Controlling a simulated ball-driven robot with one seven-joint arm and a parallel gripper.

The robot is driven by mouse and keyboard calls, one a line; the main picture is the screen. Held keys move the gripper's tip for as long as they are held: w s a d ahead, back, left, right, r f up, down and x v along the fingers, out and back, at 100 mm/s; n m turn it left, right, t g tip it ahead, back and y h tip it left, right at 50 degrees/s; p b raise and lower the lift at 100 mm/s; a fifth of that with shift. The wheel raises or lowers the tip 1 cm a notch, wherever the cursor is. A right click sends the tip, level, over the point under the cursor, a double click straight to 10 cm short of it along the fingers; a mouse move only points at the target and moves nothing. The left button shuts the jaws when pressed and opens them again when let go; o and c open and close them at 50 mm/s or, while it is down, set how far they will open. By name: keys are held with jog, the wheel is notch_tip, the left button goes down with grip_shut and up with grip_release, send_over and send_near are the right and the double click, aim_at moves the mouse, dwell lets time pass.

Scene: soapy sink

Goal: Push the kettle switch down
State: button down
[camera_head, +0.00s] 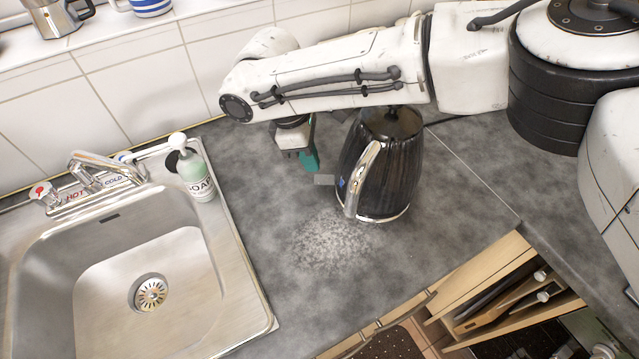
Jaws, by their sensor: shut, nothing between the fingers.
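A black ribbed kettle (400,170) stands upright on the grey counter, with a chrome handle (362,178) facing the sink side. A small grey tab (324,179) with a blue spot beside it sits low at the left of the handle; it looks like the kettle switch, but I cannot tell if it is up or down. My gripper (310,166) points downward just left of the kettle, above and left of the tab. Its teal fingers are shut and empty. They appear apart from the tab, though the depth is hard to judge. My arm passes behind and above the kettle.
A steel sink (235,265) with a tap (100,170) lies to the left. A green soap bottle (196,175) stands at its back right corner. White speckles mark the counter before the kettle. An open wooden drawer (490,275) juts out at lower right.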

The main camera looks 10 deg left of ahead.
aim_at(317, 179)
jog(key=shift+b+x, duration=0.95)
jog(key=shift+x, duration=0.5)
jog(key=shift+f, duration=0.75)
jog(key=shift+a+r+p, duration=0.2)
jog(key=shift+a+r, duration=0.1)
jog(key=shift+a, duration=0.45)
jog(key=shift+a+r+p, duration=0.2)
jog(key=shift+a+r, duration=0.05)
jog(key=shift+a, duration=0.5)
jog(key=b+v, duration=0.1)
jog(key=v, duration=0.9)
jog(key=shift+r, duration=0.35)
